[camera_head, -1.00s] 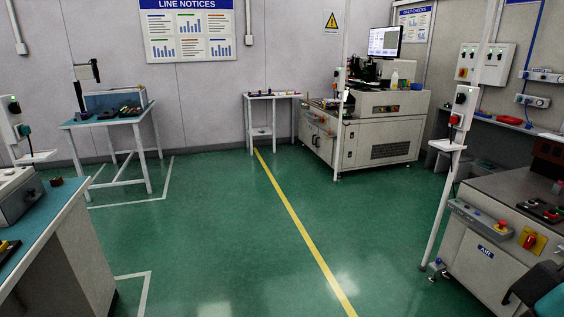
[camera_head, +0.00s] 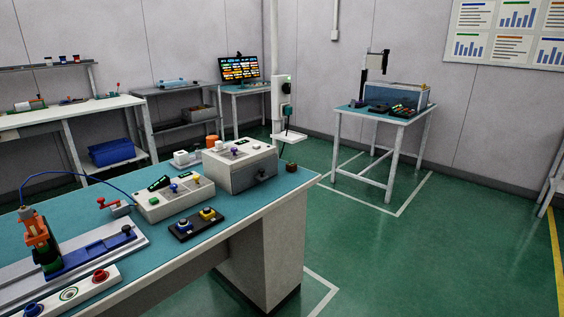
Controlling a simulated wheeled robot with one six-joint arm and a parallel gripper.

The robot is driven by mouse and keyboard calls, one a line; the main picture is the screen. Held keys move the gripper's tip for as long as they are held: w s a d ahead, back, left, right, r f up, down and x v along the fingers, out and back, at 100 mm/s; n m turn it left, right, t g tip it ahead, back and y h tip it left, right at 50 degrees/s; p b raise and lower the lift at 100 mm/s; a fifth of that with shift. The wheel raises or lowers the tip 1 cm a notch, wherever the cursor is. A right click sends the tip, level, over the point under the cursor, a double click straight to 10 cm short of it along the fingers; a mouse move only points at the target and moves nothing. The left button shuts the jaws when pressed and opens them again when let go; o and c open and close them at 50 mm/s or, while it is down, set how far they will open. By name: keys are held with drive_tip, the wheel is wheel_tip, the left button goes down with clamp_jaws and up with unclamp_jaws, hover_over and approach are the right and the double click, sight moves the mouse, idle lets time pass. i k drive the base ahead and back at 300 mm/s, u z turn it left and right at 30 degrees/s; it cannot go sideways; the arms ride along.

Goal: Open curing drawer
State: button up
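A light grey box unit (camera_head: 238,168) stands at the far right end of the teal workbench (camera_head: 291,178). It has a purple knob and a small green display on top, and a dark knob (camera_head: 263,172) on its front. It looks like the curing unit, but I see no label that says so. Its front face looks closed, with no drawer sticking out. My gripper is not in view.
Along the bench stand a control box (camera_head: 172,200), a black two-button pad (camera_head: 196,223) and an orange-and-green fixture (camera_head: 42,240). A post with a white panel (camera_head: 283,105) rises behind the bench. Green floor (camera_head: 420,255) is clear to the right.

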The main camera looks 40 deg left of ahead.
sight(243, 179)
drive_tip(key=u, duration=0.95)
drive_tip(key=i, duration=1.05)
drive_tip(key=u, duration=1.5)
drive_tip(key=i, duration=0.95)
drive_tip(key=u, duration=0.3)
